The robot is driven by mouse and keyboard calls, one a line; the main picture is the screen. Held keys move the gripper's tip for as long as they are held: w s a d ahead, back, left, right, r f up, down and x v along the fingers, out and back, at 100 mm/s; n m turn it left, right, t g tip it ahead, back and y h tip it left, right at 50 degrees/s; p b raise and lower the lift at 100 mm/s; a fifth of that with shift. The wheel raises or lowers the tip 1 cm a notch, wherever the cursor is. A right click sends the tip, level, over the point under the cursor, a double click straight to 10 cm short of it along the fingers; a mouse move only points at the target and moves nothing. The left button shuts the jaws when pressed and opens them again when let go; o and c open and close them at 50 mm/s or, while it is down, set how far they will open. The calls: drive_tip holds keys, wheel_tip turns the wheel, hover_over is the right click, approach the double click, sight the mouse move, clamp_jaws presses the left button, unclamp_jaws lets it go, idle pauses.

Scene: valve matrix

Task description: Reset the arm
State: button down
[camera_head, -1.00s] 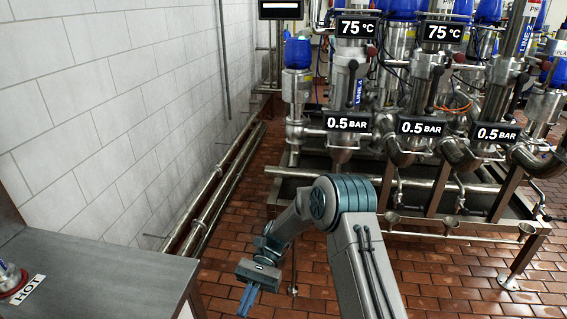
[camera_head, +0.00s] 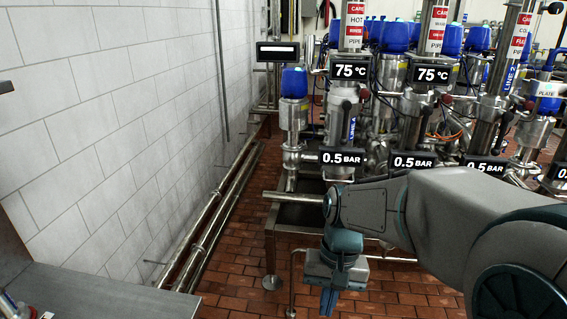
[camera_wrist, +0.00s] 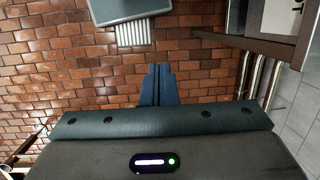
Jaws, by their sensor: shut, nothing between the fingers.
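My gripper (camera_head: 328,302) hangs below my arm in the head view, right of the picture's middle, with its fingers pointing down. In the wrist view its two blue fingers (camera_wrist: 157,85) lie together over the brick floor, shut with nothing between them. My arm reaches in from the right side of the head view and covers part of the valve frame. The gripper touches nothing that I can see.
The valve matrix (camera_head: 340,158), with steel pipes and blue caps, stands beyond the arm. A white tiled wall (camera_head: 110,110) with low pipes (camera_head: 215,215) is at left. A grey worktop (camera_head: 90,295) fills the lower left. Red tiled floor (camera_head: 235,290) lies free between.

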drive_tip(key=s+d+r+n+t+h+p, duration=0.1)
drive_tip(key=s+d+r+t+p, duration=0.1)
drive_tip(key=s+d+r+t, duration=0.3)
drive_tip(key=shift+d+r+p, duration=0.3)
drive_tip(key=shift+d+r, duration=0.3)
drive_tip(key=shift+d, duration=0.15)
idle(0.3)
